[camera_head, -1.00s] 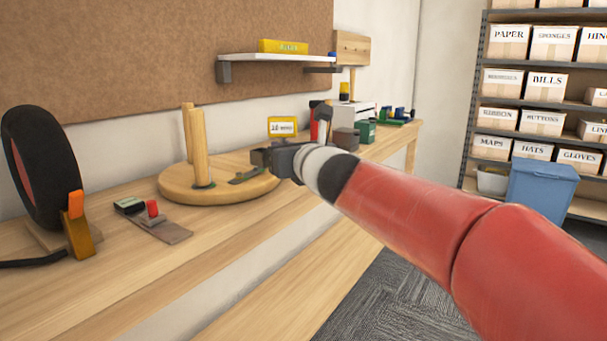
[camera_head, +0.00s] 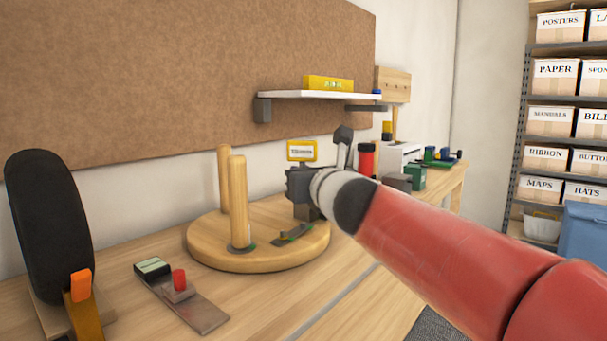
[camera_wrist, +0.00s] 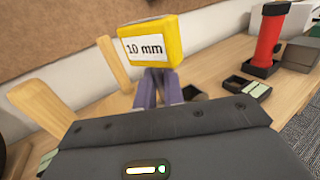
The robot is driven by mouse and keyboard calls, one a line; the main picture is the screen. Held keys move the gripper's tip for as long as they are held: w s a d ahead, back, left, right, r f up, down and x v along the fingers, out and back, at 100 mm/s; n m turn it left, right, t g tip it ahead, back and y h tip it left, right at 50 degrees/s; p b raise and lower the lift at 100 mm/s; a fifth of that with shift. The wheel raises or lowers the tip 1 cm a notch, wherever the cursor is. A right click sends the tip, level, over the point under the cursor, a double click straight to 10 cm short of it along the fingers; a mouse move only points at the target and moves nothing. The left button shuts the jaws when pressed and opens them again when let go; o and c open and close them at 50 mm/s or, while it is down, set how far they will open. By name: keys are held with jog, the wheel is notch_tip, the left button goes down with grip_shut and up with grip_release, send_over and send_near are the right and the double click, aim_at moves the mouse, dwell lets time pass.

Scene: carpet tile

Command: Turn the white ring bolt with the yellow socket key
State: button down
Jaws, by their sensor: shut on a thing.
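My gripper (camera_head: 300,180) is over the far part of a round wooden board (camera_head: 210,256) on the bench. In the wrist view its purplish fingers (camera_wrist: 158,86) are shut on the yellow socket key (camera_wrist: 150,42), whose white label reads "10 mm". The key (camera_head: 303,151) also shows just above my gripper in the head view, held up clear of the bench. I cannot make out the white ring bolt in either view; my gripper and arm hide part of the board and bench.
Two wooden posts (camera_head: 238,205) stand on the board, left of my gripper. A dark strip with a red knob (camera_head: 179,280) and a black wheel (camera_head: 48,225) are at the left. A red cylinder (camera_head: 366,160) stands behind my arm. A white wall shelf (camera_head: 320,95) hangs above.

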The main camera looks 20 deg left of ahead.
jog(key=shift+f+b, duration=3.05)
jog(key=shift+b, duration=0.25)
jog(key=shift+r+y+p, duration=0.25)
jog(key=shift+y+p, duration=0.05)
jog(key=shift+p, duration=0.25)
jog(key=shift+n+g+y+p, duration=0.3)
jog(key=shift+n+p, duration=0.1)
jog(key=shift+w+d+n+g+y+p, duration=0.1)
jog(key=shift+n+g+y+p, duration=1.3)
jog(key=shift+g+p, duration=0.65)
jog(key=shift+w+d+n+g+y+p, duration=0.1)
jog(key=shift+n+g+y+p, duration=1.1)
jog(key=shift+n+g+p, duration=0.65)
